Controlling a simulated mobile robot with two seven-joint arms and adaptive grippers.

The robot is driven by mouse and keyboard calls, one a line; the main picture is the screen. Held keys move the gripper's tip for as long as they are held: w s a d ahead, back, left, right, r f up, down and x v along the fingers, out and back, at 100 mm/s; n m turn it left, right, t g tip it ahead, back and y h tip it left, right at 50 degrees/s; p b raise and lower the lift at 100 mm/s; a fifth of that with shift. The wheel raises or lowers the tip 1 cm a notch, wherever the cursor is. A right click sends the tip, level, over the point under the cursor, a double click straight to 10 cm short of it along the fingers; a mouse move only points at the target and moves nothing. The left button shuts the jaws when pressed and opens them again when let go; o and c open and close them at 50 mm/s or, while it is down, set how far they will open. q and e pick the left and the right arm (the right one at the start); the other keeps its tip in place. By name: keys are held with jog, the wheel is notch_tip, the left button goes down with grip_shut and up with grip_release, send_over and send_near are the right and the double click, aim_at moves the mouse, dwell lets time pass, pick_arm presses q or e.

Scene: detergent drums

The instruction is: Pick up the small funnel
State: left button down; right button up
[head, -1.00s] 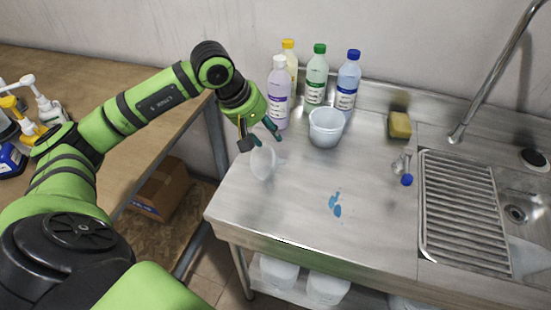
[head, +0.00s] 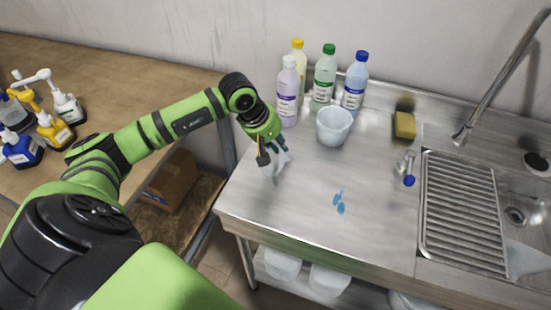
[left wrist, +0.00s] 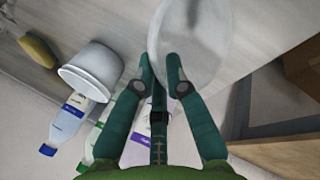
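The small funnel (head: 275,167) is pale and translucent and is on the steel counter near its left end, partly hidden by my left gripper. My left gripper (head: 272,151) is right at the funnel, with its fingers pointing down. In the left wrist view the funnel (left wrist: 192,38) shows as a wide, clear round shape at and beyond the fingertips. The two green fingers (left wrist: 161,66) stand apart with a gap between them, and part of the funnel shows in that gap. I cannot tell whether they touch it. My right gripper is not in view.
A white tub (head: 333,127) stands right of the gripper, with several bottles behind it, the lilac one (head: 287,98) nearest. A yellow sponge (head: 404,125), a blue-tipped item (head: 409,179) and a blue spill (head: 339,204) are further right.

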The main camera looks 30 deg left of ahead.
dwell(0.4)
pick_arm(q)
jog(key=shift+r, duration=0.25)
jog(key=r, duration=0.1)
jog(key=r+b, duration=0.2)
jog(key=shift+d+r, duration=0.25)
jog(key=shift+r, duration=0.1)
jog(key=d+r+b, duration=0.1)
jog(key=d+r, duration=0.2)
jog(key=d, duration=0.2)
jog(key=s+d+r+b, duration=0.1)
jog(key=d+r+b, duration=0.1)
jog(key=d, duration=0.4)
jog(key=shift+s+r, duration=0.2)
jog(key=shift+r, duration=0.65)
